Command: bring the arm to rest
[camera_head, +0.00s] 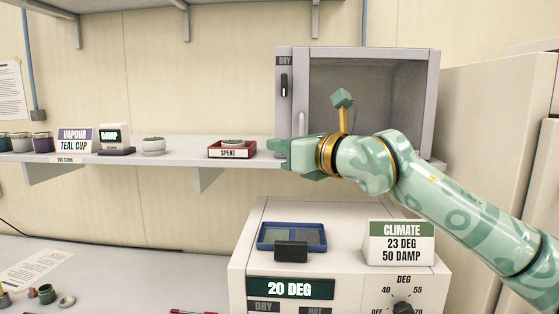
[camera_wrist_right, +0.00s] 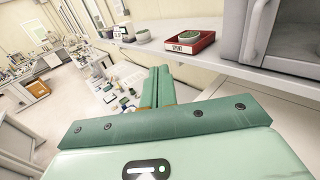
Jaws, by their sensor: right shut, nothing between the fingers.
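My right arm comes in from the right in the head view. Its green gripper (camera_head: 275,147) points left, at about the height of the shelf, in front of the grey cabinet. In the right wrist view the two green fingers (camera_wrist_right: 157,80) lie together with nothing between them. The gripper is shut and appears apart from the red SPENT tray (camera_head: 251,151), which is just left of it. The tray holds a small bowl (camera_head: 232,142) and also shows in the right wrist view (camera_wrist_right: 207,44). My left gripper is not in view.
The wall shelf (camera_head: 190,152) carries a white bowl (camera_head: 153,145), a DAMP device (camera_head: 113,136) and several cups. The grey cabinet (camera_head: 434,90) stands behind my arm. Below is a white climate unit (camera_head: 240,262) with a blue tray (camera_head: 262,243) and a CLIMATE sign (camera_head: 401,243).

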